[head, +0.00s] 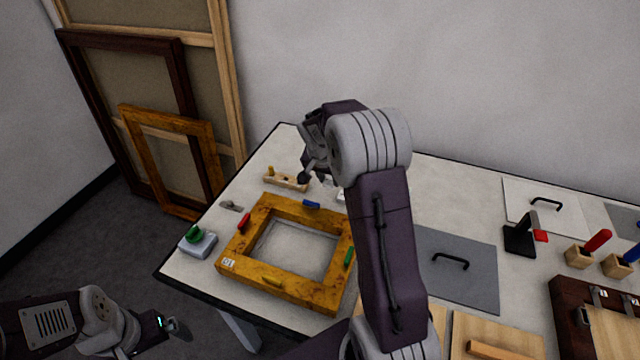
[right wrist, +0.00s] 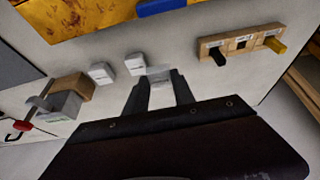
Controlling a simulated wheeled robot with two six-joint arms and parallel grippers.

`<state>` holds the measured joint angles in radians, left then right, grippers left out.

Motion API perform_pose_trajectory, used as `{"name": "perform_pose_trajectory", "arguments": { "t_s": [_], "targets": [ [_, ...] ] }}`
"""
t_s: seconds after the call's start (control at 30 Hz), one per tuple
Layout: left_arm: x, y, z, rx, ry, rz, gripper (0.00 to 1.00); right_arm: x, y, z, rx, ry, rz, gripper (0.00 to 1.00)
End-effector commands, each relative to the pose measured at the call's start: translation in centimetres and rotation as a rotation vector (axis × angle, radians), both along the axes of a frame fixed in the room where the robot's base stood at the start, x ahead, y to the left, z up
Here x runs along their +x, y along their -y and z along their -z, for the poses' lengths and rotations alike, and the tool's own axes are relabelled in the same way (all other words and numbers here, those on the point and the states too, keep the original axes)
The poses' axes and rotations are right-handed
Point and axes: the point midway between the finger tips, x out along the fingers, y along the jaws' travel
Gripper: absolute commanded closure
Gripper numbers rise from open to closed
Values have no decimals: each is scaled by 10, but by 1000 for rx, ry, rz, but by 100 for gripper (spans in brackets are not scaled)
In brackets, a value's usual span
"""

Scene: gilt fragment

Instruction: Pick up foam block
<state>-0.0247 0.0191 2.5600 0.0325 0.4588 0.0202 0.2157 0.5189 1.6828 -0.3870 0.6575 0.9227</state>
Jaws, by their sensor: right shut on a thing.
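My right gripper (head: 305,177) is over the back of the table, behind the gilt frame, and partly hidden by its own arm. In the right wrist view its two dark fingers (right wrist: 161,92) are shut on a pale, whitish block (right wrist: 160,90), which I take to be the foam block. I cannot tell whether it is clear of the table. Two small white labelled blocks (right wrist: 103,73) (right wrist: 135,64) stand beside it on the table. My left gripper (head: 172,325) is low at the left, off the table; its jaws are too small to read.
The gilt frame (head: 232,247) with coloured clips lies in front. A wooden holder (head: 286,182) with pegs stands near the right gripper. A grey box with a green knob (head: 197,238) is at the left edge. A grey panel (head: 470,275) with a handle lies right.

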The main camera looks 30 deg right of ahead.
Motion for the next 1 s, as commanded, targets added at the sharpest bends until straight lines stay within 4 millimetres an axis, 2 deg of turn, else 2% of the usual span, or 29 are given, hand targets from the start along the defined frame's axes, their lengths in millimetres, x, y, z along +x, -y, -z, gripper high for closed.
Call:
{"name": "perform_pose_trajectory", "arguments": {
  "t_s": [0.2, 0.4, 0.6, 1.0],
  "targets": [
    [0, 0, 4, 0, 0, 0, 0, -43, 20, -29, -2, 3, 5, 100],
    [0, 0, 4, 0, 0, 0, 0, -68, 30, -44, -1, 1, 2, 100],
    [0, 0, 4, 0, 0, 0, 0, -75, 33, -49, 0, 0, 1, 100],
    [0, 0, 4, 0, 0, 0, 0, -76, 33, -49, 0, 0, -1, 100]
  ]
}}
